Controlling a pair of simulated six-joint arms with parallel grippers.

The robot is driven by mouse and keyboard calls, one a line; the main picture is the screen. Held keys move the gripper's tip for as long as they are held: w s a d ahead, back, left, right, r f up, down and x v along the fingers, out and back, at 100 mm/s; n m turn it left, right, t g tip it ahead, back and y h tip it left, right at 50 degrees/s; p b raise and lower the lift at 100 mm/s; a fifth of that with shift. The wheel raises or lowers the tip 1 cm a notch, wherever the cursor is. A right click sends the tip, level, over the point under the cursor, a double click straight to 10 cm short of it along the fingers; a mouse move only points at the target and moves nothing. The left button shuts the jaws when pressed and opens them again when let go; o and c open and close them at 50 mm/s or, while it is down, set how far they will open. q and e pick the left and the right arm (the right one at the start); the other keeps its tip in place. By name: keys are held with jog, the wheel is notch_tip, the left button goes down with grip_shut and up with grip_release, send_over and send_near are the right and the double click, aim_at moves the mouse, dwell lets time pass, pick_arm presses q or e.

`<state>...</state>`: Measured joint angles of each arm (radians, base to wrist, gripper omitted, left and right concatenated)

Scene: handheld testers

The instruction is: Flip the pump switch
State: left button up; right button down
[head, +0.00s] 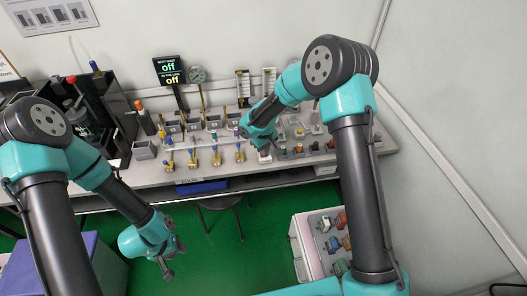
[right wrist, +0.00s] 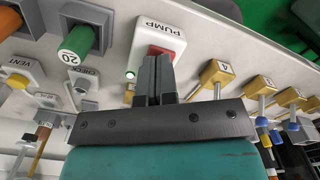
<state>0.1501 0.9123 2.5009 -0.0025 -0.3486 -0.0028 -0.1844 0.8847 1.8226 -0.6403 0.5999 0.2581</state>
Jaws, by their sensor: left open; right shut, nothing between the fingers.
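The pump switch is a white box labelled PUMP (right wrist: 157,27) with a red rocker, seen in the right wrist view. In the head view its white box (head: 265,157) sits on the bench below my right gripper (head: 262,146). My right gripper, also in the right wrist view (right wrist: 156,62), is shut and empty. Its fingertips are over the red rocker and hide part of it; I cannot tell if they touch. A small green light (right wrist: 130,75) glows beside the box. My left gripper (head: 172,260) is open and empty, low in front of the bench.
A sign (head: 170,69) at the back shows "off" twice. A row of yellow valves (head: 216,157) with blue parts lies left of the switch. A green part marked 20 (right wrist: 80,42) and a vent box (right wrist: 18,72) are close by. A cart (head: 297,246) stands in front.

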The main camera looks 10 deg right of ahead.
aim_at(271, 162)
jog(key=shift+r, duration=3.35)
jog(key=s+d+f+m+y, duration=0.1)
jog(key=s+d+f+m, duration=0.1)
jog(key=s+f, duration=0.4)
jog(key=s+d+f+m+y, duration=0.1)
jog(key=s+d+f+m, duration=0.2)
jog(key=s, duration=1)
jog(key=s+d+f+m+y, duration=0.1)
jog(key=s+d+f+m, duration=0.1)
jog(key=s+f, duration=0.7)
jog(key=shift+s+d+f+t+y, duration=0.3)
jog(key=shift+d+f+t+y, duration=0.1)
jog(key=shift+d+f, duration=0.15)
